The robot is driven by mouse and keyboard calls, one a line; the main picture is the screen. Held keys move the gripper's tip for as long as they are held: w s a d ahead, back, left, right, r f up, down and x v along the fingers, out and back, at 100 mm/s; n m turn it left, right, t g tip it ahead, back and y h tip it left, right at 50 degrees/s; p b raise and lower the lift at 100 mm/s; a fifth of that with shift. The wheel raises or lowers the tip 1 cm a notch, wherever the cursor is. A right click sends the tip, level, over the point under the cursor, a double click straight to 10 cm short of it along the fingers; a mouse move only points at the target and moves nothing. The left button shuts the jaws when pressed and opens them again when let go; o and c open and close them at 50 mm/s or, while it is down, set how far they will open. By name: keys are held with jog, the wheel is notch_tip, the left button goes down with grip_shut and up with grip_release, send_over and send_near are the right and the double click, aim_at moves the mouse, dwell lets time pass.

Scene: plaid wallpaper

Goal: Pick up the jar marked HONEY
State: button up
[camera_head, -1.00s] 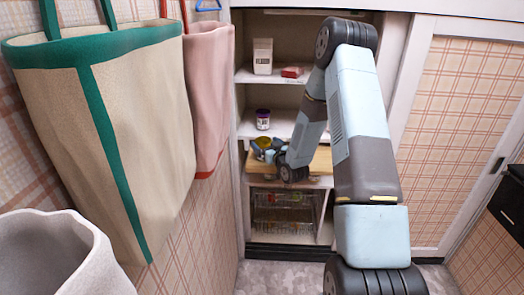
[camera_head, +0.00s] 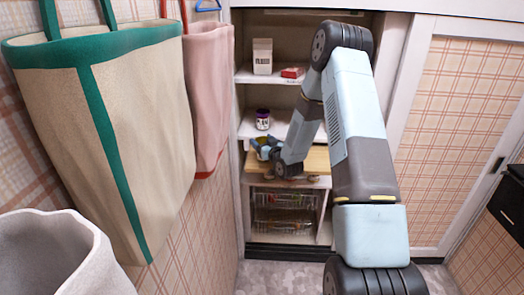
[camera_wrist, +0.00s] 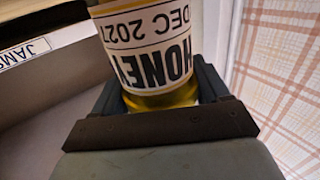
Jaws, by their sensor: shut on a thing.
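The jar marked HONEY (camera_wrist: 150,45) fills the top middle of the wrist view. It has yellow contents and a white label reading HONEY and DEC 2027, which appears upside down. My gripper (camera_wrist: 160,100) is shut on the jar, with its dark jaws around the jar's sides. In the head view my gripper (camera_head: 262,150) is at the left side of the cupboard, just above the wooden board, and the jar is mostly hidden there. I cannot tell whether the jar touches the surface below.
A shelf edge labelled JAMS (camera_wrist: 24,50) is close on the left in the wrist view. A dark-lidded jar (camera_head: 263,120) stands on the shelf above the wooden board (camera_head: 318,160). Wire baskets (camera_head: 285,212) are below.

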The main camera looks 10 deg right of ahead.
jog(key=shift+f, duration=0.15)
jog(key=c, duration=0.5)
